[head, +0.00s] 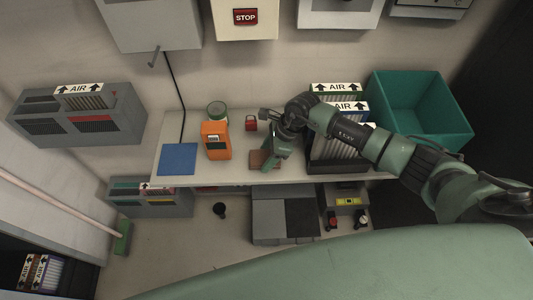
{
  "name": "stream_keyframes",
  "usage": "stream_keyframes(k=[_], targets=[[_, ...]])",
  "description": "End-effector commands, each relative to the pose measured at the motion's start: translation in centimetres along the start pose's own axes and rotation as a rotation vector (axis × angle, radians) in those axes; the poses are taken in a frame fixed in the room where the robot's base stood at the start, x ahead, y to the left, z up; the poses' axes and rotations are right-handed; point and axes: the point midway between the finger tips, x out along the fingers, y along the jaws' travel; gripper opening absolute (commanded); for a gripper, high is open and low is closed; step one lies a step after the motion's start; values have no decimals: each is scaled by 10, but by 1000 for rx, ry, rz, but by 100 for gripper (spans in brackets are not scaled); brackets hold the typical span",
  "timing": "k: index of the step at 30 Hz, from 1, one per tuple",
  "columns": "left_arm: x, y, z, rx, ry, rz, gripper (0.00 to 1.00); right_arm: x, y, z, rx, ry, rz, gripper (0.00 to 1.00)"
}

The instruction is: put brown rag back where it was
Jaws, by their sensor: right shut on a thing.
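The brown rag (257,160) is at the front middle of the white shelf (231,175), partly covered by my right gripper. My right gripper (270,160) points down at the shelf and is shut on the rag's right part. I cannot tell whether the rag is lifted off the surface. My left gripper is not in view.
A blue cloth (178,159), an orange meter (216,141), a green-rimmed jar (217,111) and a red padlock (251,123) are on the shelf to the left. Air filters (337,146) and a teal bin (418,108) stand right. Bare shelf lies between meter and rag.

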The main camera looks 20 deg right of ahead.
Motion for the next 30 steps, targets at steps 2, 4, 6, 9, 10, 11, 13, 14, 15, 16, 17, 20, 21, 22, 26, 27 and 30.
stream_keyframes(k=[2, 4, 6, 9, 10, 11, 13, 14, 15, 16, 17, 20, 21, 22, 26, 27, 30], targets=[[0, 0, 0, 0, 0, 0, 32, 0, 0, 0, -1, -1, -1, 25], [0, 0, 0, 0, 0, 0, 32, 0, 0, 0, -1, -1, -1, 25], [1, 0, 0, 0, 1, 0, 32, 0, 0, 0, -1, -1, 0, 25], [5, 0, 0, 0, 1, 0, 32, 3, 0, -1, -1, -1, -1, 25], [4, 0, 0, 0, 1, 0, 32, 3, 0, -1, -1, -1, -1, 60], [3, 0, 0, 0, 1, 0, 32, 2, 0, 0, -1, -1, -1, 68], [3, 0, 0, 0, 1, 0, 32, 2, 0, 0, -1, -1, 0, 79], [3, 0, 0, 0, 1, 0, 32, 2, 0, 0, -1, -1, 0, 79], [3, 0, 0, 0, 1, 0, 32, 2, 0, 0, -1, -1, 0, 79], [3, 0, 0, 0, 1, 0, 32, 2, 0, 0, -1, -1, 0, 79], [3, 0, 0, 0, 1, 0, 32, 2, 0, 0, -1, -1, 0, 79], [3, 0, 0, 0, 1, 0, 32, 2, 0, 0, -1, -1, 0, 79], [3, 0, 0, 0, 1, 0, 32, 2, 0, 0, -1, -1, 0, 79], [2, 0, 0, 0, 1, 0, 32, 1, 0, 0, -1, -1, 0, 79], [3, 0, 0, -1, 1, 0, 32, -6, -1, 0, -2, -1, -3, 79], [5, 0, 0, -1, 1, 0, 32, -11, -2, 0, -3, -2, -3, 79], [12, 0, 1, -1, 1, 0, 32, -30, -2, -1, -5, -1, -6, 79]])
